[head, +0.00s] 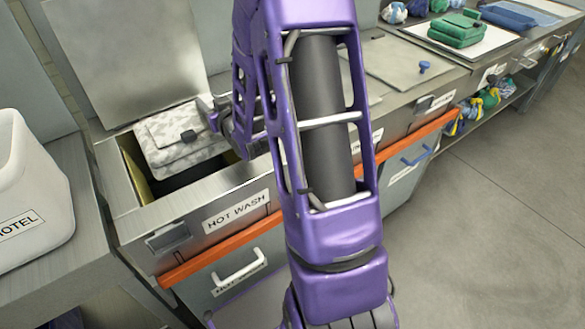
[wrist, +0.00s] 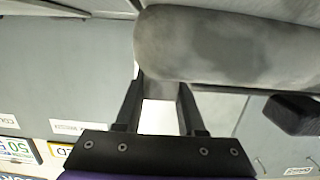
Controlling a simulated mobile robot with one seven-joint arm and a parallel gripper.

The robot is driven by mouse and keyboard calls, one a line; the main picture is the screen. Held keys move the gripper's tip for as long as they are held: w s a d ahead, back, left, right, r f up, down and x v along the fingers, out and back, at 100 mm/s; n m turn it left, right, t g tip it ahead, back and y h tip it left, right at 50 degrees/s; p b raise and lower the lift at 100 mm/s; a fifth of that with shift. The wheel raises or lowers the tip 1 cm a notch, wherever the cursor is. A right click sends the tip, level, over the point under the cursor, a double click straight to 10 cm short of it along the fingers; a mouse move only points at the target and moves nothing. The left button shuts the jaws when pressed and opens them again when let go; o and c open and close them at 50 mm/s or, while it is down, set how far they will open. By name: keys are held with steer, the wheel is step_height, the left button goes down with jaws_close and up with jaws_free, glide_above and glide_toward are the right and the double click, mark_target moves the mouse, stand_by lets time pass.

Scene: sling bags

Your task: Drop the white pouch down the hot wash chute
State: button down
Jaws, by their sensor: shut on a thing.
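The white pouch (head: 180,138), mottled white and grey with a dark buckle, hangs over the hot wash chute opening (head: 124,170) in the head view. My gripper (head: 212,118) is shut on its right side. In the wrist view the fingers (wrist: 162,88) reach up to the pouch (wrist: 235,45), which fills the upper right as a pale grey shape; the exact grip is partly hidden. The pouch's lower edge is at or just inside the opening; I cannot tell how deep. The chute's metal lid (head: 120,50) stands open behind it.
The chute front carries a HOT WASH label (head: 236,211) and an orange rail (head: 215,250). A white bin (head: 30,190) stands at left. A closed lid with a blue knob (head: 424,67) is at right. A green folded bag (head: 457,28) lies on the far counter.

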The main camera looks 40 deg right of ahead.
steer(key=shift+f, duration=0.25)
